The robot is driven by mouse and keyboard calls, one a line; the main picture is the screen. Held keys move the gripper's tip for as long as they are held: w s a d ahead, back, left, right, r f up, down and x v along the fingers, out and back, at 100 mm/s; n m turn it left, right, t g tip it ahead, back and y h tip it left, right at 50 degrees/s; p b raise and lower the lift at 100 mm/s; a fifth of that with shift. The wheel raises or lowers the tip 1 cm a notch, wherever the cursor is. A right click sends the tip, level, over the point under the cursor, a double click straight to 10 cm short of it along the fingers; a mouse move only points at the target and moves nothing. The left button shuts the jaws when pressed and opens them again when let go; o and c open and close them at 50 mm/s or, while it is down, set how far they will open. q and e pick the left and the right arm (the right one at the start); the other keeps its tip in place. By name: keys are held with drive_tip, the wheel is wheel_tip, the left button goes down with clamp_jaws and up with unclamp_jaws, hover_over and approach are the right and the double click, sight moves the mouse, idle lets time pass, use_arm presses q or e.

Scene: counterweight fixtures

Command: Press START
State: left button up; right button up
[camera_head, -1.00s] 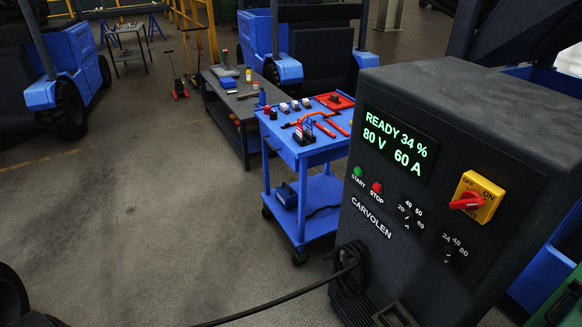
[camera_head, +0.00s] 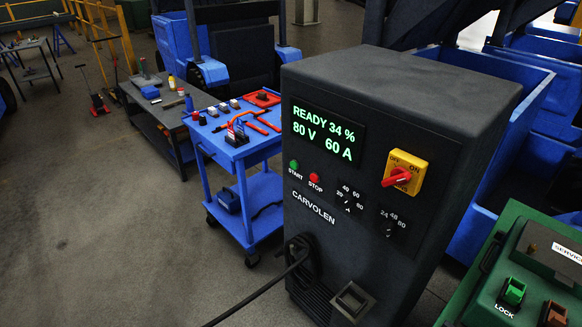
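The green START button (camera_head: 294,165) is on the front of the dark grey CARVOLEN charger (camera_head: 400,90), left of the red STOP button (camera_head: 315,179). The charger's display (camera_head: 322,130) reads "READY 34 %", "80 V", "60 A" in green. A red rotary switch on a yellow plate (camera_head: 405,172) marked OFF and ON is at its upper right. Neither of my grippers shows in the head view.
A blue cart (camera_head: 245,157) with red cables and small parts stands left of the charger. A grey workbench (camera_head: 150,110) is behind it. A black cable (camera_head: 262,290) runs from the charger across the floor. A green box (camera_head: 488,270) with a LOCK switch is at lower right. Floor at left is clear.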

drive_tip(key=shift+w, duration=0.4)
